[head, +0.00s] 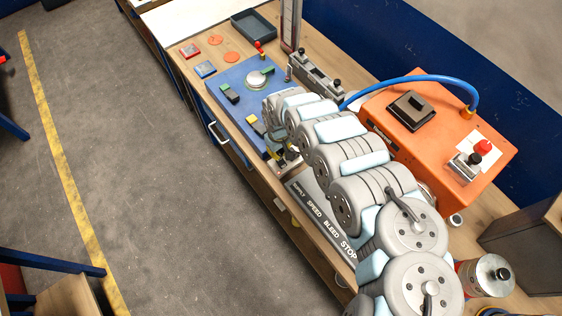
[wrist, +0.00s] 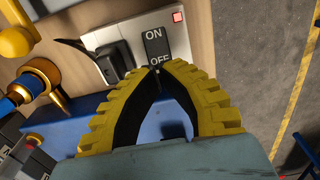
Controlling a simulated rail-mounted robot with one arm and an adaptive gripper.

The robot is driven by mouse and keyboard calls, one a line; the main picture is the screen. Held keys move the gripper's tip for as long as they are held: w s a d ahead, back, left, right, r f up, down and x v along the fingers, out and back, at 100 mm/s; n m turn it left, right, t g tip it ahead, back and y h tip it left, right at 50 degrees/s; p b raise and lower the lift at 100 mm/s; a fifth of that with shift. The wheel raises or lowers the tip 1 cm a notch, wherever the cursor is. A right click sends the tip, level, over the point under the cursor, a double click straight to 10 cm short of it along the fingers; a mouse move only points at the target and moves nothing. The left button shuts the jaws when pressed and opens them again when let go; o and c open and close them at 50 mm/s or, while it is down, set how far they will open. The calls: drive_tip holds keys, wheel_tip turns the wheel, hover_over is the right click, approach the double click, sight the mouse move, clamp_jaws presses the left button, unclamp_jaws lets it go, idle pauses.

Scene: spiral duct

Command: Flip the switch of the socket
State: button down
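In the wrist view, the socket (wrist: 183,40) is a pale plate on a wooden surface. Its dark switch (wrist: 155,47) is marked ON at the top and OFF at the bottom. A small red square (wrist: 177,16) sits in the plate's upper corner. A black plug (wrist: 110,65) is at the socket's left side. My gripper (wrist: 157,69) has yellow ribbed fingers whose tips meet, with nothing seen between them. The tips are just below the OFF end; I cannot tell whether they touch it. In the head view my arm hides most of the gripper and the socket.
In the head view, a blue board (head: 235,77) with fittings lies on the bench beyond my arm. An orange box (head: 440,135) with a blue hose (head: 420,78) stands to the right. A brass hose fitting (wrist: 40,82) is left of the gripper in the wrist view.

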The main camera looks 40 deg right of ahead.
drive_tip(key=shift+f+b, duration=1.05)
drive_tip(key=shift+f, duration=0.7)
idle(1.1)
drive_tip(key=shift+r+p, duration=3.4)
drive_tip(key=shift+r, duration=0.25)
drive_tip(key=shift+f, duration=0.1)
